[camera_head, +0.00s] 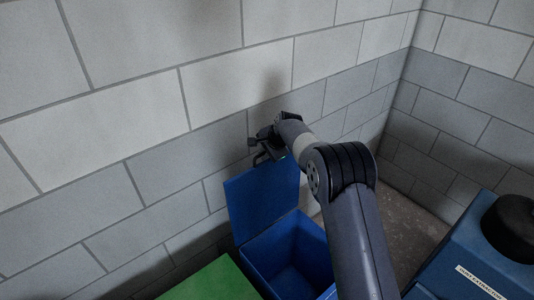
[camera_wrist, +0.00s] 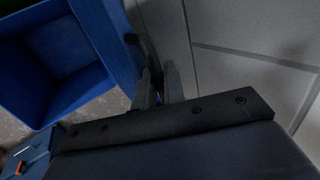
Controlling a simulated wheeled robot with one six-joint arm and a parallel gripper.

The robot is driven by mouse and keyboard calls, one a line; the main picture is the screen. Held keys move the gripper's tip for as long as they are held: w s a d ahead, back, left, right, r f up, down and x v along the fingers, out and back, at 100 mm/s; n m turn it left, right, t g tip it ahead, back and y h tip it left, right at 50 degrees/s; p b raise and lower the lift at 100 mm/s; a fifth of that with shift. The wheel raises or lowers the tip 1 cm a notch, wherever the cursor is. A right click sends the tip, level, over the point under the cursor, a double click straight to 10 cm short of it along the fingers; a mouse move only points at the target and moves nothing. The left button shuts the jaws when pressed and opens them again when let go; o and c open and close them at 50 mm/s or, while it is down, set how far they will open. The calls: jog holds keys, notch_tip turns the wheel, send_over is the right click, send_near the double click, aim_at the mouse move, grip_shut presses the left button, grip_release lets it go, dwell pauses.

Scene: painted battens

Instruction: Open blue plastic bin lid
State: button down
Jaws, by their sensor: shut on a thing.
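The blue plastic bin (camera_head: 290,262) stands against the block wall, and its inside is visible and looks empty. Its blue lid (camera_head: 262,197) is raised, standing steeply near the wall. My gripper (camera_head: 262,152) is at the top edge of the lid and is shut on it; the exact contact is too small and dark to make out. In the wrist view the open bin (camera_wrist: 45,75) is at the left, with the lid (camera_wrist: 110,35) beside my gripper's fingers (camera_wrist: 160,85). A dark piece, perhaps the lid's handle, is by the fingertips.
A green surface (camera_head: 214,281) is left of the bin. A blue machine with a label (camera_head: 470,255) and a black round part (camera_head: 512,226) stands at the right. The block wall (camera_head: 150,110) is close behind the lid. Bare floor (camera_head: 408,212) shows between bin and machine.

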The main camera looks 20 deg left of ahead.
dwell(0.3)
jog(key=c, duration=1.6)
grip_release()
jog(key=shift+f, duration=0.1)
jog(key=shift+c, duration=0.2)
jog(key=b+v, duration=0.3)
jog(key=v, duration=0.8)
jog(key=shift+c, duration=0.4)
